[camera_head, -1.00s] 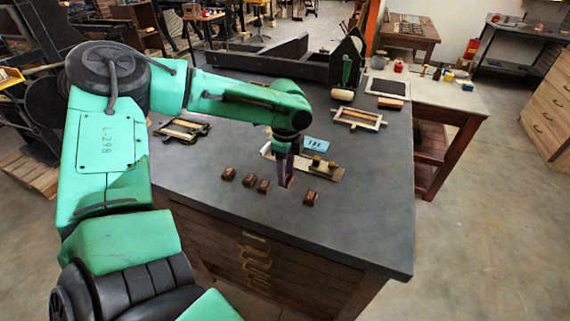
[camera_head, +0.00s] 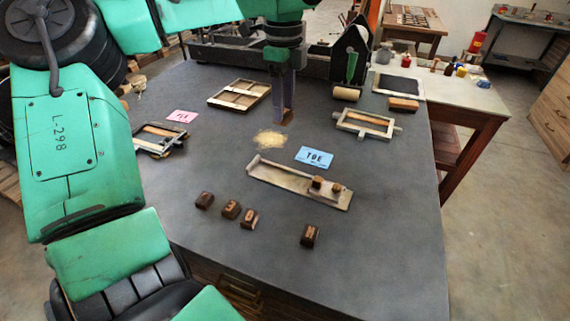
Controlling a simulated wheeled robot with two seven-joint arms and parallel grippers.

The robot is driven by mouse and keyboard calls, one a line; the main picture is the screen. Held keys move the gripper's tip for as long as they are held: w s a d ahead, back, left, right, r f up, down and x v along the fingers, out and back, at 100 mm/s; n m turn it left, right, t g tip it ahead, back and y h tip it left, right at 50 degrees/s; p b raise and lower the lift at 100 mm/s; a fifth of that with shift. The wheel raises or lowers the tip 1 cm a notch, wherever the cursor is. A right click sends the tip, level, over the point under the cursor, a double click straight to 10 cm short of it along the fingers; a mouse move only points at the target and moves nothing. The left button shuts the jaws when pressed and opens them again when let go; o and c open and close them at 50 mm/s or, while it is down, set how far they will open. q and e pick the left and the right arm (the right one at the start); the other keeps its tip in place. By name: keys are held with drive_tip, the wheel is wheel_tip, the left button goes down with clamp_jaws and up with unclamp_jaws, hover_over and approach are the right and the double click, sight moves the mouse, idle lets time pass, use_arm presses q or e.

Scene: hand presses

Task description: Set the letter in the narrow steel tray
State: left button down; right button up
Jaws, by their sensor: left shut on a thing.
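The narrow steel tray (camera_head: 278,176) lies near the middle of the dark table, a long pale strip with a raised back edge. Dark wooden letter blocks (camera_head: 249,218) stand in a loose row in front of the tray, with one apart at the right (camera_head: 310,235). My left gripper (camera_head: 286,112) points down behind the tray, over the back part of the table. It is shut on a small brown thing, perhaps a letter; its face cannot be read. My right gripper is not in view.
A blue card reading TOE (camera_head: 314,158) lies just behind the tray. A pale powdery patch (camera_head: 270,140), a wooden frame (camera_head: 240,95), a pink card (camera_head: 181,116) and a roller frame (camera_head: 368,124) lie around. A black press (camera_head: 348,55) stands at the back.

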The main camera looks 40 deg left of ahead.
use_arm(q)
drive_tip(key=f, duration=1.2)
drive_tip(key=shift+s+d+f, duration=0.25)
drive_tip(key=shift+s, duration=0.15)
drive_tip(key=f, duration=0.4)
drive_tip(key=shift+s+d, duration=0.2)
drive_tip(key=shift+w+a+f+b, duration=0.1)
drive_tip(key=shift+f+b, duration=0.2)
drive_tip(key=shift+f, duration=0.1)
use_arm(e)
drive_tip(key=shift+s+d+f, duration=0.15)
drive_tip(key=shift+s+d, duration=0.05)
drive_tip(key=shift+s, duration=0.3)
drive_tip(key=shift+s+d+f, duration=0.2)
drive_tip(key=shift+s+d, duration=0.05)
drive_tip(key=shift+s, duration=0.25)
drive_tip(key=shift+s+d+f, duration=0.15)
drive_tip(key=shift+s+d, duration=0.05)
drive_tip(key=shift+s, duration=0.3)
use_arm(q)
drive_tip(key=shift+c, duration=2)
unclamp_jaws()
drive_tip(key=shift+o, duration=0.2)
drive_tip(key=shift+r, duration=0.1)
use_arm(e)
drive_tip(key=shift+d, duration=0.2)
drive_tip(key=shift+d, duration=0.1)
